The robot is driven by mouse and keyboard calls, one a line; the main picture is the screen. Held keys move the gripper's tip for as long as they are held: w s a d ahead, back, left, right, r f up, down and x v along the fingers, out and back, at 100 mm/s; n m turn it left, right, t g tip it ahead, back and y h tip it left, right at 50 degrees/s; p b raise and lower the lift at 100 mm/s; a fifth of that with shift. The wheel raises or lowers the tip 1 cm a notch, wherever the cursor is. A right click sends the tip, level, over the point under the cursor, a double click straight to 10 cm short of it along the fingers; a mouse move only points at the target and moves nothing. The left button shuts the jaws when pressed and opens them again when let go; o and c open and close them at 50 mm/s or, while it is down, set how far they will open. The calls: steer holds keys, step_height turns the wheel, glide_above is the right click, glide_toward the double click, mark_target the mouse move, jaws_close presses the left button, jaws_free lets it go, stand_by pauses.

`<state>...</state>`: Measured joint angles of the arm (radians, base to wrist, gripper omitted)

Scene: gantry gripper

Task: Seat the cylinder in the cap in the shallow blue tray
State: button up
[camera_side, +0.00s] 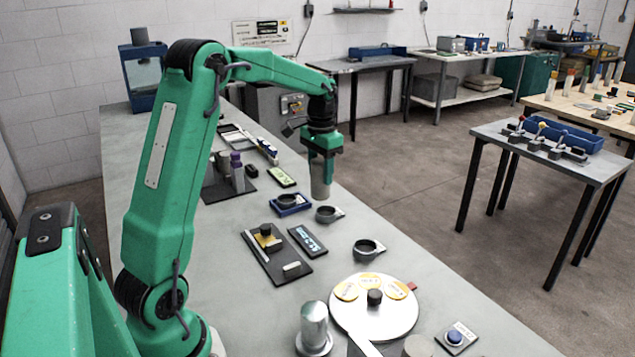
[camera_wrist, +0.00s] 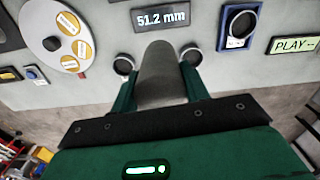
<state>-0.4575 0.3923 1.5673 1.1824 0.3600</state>
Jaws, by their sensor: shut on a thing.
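My gripper (camera_side: 323,154) is shut on a plain grey cylinder (camera_side: 320,180), which hangs upright below the jaws. In the wrist view the cylinder (camera_wrist: 161,72) sits between the two green fingers (camera_wrist: 162,88). The shallow blue tray (camera_side: 304,209) lies on the bench, left of and nearer than the cylinder in the side view. It holds a dark round cap (camera_side: 288,200) with a tab. The tray (camera_wrist: 226,42) and its cap (camera_wrist: 241,24) also show at upper right in the wrist view. The cylinder is apart from the tray; its exact height is unclear.
Two loose caps (camera_side: 328,214) (camera_side: 368,250) stand on the bench nearby. A display (camera_wrist: 165,18) reads 51.2 mm. A disc with yellow labels (camera_side: 385,318), a metal cylinder (camera_side: 314,325) and a green-screened PLAY box (camera_side: 281,177) stand around.

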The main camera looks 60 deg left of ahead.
steer(key=w+a, duration=0.2)
steer(key=a, duration=0.6)
steer(key=shift+f, duration=0.4)
glide_above(287, 202)
step_height(287, 202, down, 7)
steer(key=shift+f, duration=0.1)
steer(key=shift+d+f, duration=0.1)
steer(key=shift+f, duration=1.8)
steer(key=shift+f, duration=0.1)
steer(key=o, duration=1.3)
steer(key=shift+f, duration=0.1)
